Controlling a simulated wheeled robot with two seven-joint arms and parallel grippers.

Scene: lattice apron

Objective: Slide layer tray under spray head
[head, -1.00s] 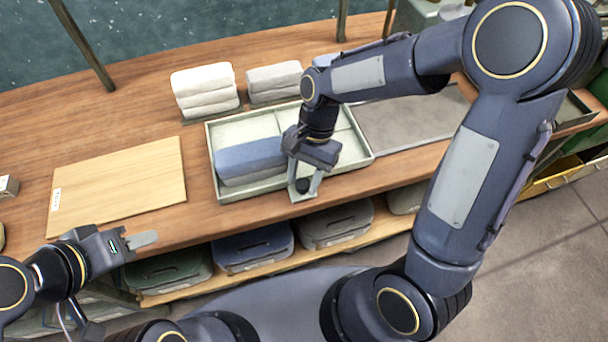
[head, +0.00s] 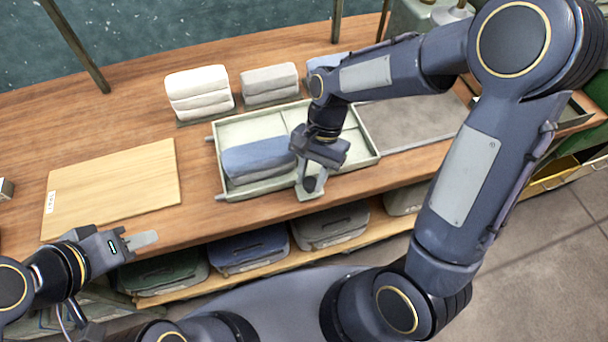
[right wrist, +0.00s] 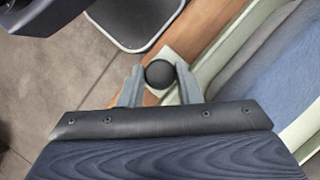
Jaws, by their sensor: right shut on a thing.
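The layer tray (head: 357,122) is a pale green, shallow tray with dividers on the wooden bench. A folded blue cloth (head: 258,156) lies in its front left compartment; the other visible compartments look empty. My right gripper (head: 311,187) is at the tray's front edge. In the right wrist view its two fingers (right wrist: 158,88) are closed on a round black knob (right wrist: 160,74) on the tray's front tab. My left gripper (head: 139,240) is apart from the tray, by the bench's front edge at lower left; its finger gap is unclear. I cannot make out a spray head for certain.
Folded white (head: 200,92) and grey (head: 269,82) cloth stacks stand behind the tray. A flat grey plate (head: 415,118) lies to its right, partly behind my right arm. A pale wooden board (head: 112,190) lies left. Folded bundles (head: 248,248) sit on the shelf below.

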